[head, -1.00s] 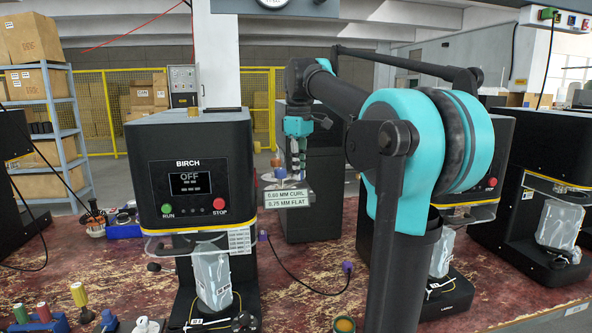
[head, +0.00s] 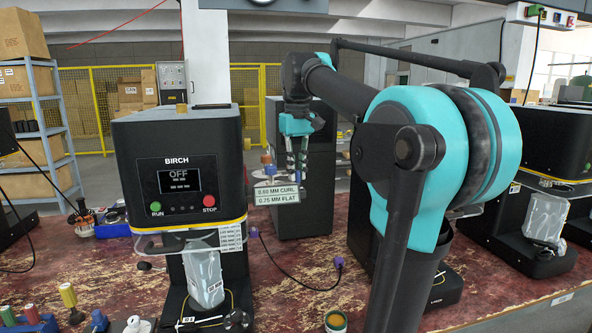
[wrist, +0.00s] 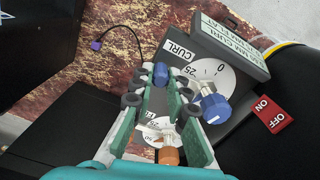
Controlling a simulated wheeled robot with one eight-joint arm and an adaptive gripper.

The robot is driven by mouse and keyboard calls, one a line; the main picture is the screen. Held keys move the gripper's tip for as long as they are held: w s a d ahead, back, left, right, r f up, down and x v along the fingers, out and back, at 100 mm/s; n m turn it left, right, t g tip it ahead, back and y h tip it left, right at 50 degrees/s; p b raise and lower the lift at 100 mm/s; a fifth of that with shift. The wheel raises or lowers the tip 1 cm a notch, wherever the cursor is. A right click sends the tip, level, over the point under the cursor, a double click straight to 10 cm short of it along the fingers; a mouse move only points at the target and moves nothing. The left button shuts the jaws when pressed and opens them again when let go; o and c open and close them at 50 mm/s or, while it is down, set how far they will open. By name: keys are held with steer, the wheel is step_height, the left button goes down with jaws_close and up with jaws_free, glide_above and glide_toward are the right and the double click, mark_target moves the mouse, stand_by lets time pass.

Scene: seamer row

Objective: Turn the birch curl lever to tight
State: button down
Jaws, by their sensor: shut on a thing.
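The black BIRCH seamer (head: 178,165) stands left of centre in the head view, its screen reading OFF. On its right side is a dial unit with a sign (head: 277,192) reading 0.60 MM CURL and 0.75 MM FLAT. In the wrist view the CURL dial (wrist: 205,72) has a blue knob (wrist: 213,105); the lower dial (wrist: 155,125) has an orange knob (wrist: 168,156). My gripper (wrist: 162,74) is shut on a blue grip (wrist: 160,72), apparently the curl lever's end. The lever's shaft and exact setting are unclear. In the head view my gripper (head: 297,178) is beside the sign.
A red OFF/ON switch (wrist: 272,113) sits right of the dials. A cable with a purple plug (head: 338,262) lies on the worn red bench (head: 300,290). Another seamer (head: 545,180) stands at the right. Coloured-handled tools (head: 68,296) are at the front left.

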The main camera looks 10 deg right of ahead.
stand_by(0.4)
steer(key=c, duration=1.5)
jaws_free()
step_height(320, 180, up, 12)
